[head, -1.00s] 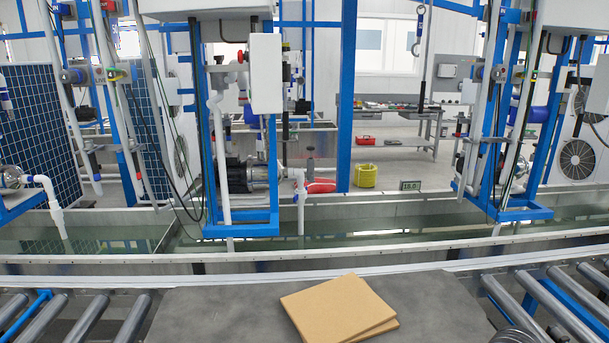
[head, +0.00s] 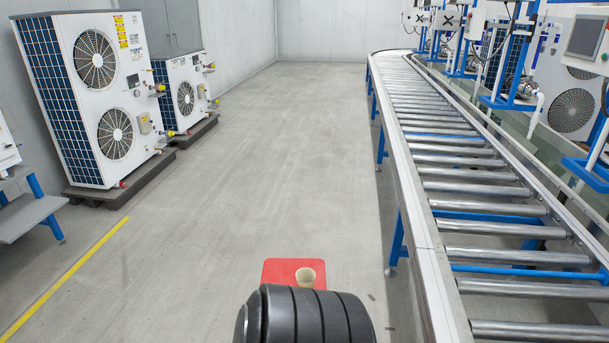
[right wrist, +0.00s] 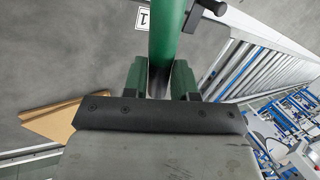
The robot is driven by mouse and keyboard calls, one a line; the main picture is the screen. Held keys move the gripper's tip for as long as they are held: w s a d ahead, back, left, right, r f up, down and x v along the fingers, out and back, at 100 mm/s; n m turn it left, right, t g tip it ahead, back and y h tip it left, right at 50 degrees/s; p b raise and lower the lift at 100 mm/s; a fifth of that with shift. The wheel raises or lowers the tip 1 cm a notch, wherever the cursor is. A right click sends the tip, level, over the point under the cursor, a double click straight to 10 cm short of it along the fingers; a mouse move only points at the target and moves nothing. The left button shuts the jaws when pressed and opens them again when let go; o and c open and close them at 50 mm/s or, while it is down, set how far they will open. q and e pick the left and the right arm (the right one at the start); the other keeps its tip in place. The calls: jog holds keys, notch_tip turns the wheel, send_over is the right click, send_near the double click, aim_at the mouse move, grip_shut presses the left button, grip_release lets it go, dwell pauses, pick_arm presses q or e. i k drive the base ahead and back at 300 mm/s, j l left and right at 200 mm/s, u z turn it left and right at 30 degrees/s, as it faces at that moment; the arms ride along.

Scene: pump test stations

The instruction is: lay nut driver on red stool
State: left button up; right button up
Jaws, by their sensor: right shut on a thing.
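The red stool (head: 280,271) shows at the bottom middle of the head view, standing on the grey floor. Its near part is hidden by a black ribbed piece, which looks like my own arm. My right gripper (right wrist: 163,80) is shut on a thick green rod-like thing, which I take to be the nut driver (right wrist: 168,35). It sticks out past the fingers and leaves the top of the right wrist view, so its far end is not seen. My left gripper is in no current view.
A roller conveyor (head: 465,190) runs along the right. White fan units (head: 95,95) stand at the left. The floor between is clear. The right wrist view shows brown boards (right wrist: 50,121) on a grey surface.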

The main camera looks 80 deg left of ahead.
aim_at(272, 280)
jog(key=j+u, duration=0.15)
jog(key=u, duration=0.3)
jog(key=j+u, duration=0.1)
jog(key=u, duration=0.35)
jog(key=j+u, duration=0.15)
jog(key=u, duration=0.3)
jog(key=j+u, duration=0.1)
jog(key=u, duration=0.35)
jog(key=i+u, duration=0.1)
jog(key=u, duration=0.35)
